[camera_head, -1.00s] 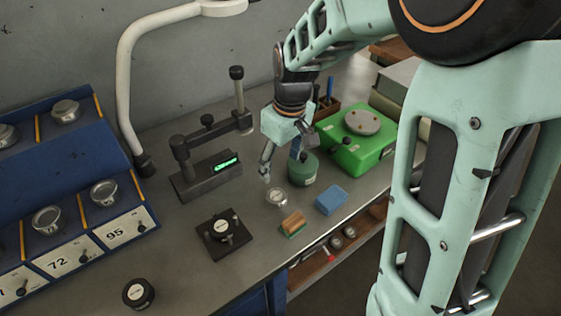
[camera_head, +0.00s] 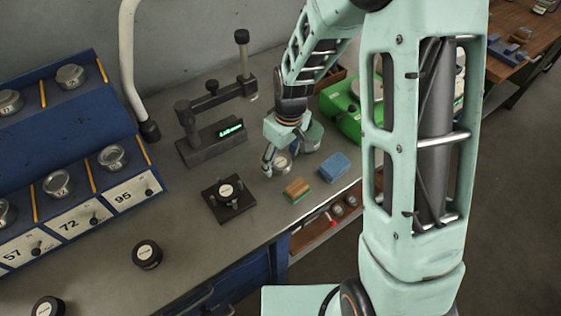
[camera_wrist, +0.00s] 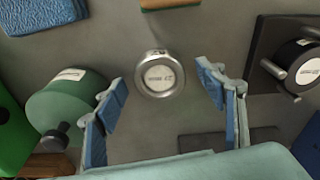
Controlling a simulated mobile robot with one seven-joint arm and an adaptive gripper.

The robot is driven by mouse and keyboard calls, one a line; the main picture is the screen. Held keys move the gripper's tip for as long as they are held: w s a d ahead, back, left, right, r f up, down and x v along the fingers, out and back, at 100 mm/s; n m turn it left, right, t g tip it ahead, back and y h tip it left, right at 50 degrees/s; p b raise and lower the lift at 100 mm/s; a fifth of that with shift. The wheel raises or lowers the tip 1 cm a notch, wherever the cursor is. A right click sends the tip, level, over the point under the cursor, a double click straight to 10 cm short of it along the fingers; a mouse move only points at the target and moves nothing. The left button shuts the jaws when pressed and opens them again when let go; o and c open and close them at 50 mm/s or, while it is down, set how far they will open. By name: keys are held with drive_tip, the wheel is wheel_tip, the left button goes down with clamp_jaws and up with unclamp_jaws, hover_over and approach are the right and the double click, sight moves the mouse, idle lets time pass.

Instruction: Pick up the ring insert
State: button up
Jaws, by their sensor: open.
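The ring insert (camera_wrist: 160,73) is a small silver round piece with a white printed label on top. It lies flat on the grey bench, near the centre of the wrist view. In the head view the ring insert (camera_head: 281,164) is partly hidden by my fingers. My gripper (camera_head: 285,160) is open and points down over it. In the wrist view my gripper (camera_wrist: 160,98) has its blue-padded fingers spread to the left and right of the ring insert, with clear space on each side. The fingers do not appear to touch it.
A black fixture (camera_head: 213,191) holding a labelled dark piece stands to the left. A brush (camera_head: 297,189) and blue sponge (camera_head: 335,167) lie close by. A green pot (camera_wrist: 71,104) is beside my gripper. A measuring stand (camera_head: 199,152) is behind.

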drive_tip(key=shift+c, duration=0.7)
drive_tip(key=shift+w, duration=0.1)
drive_tip(key=c, duration=1.6)
clamp_jaws()
drive_tip(key=shift+r, duration=0.1)
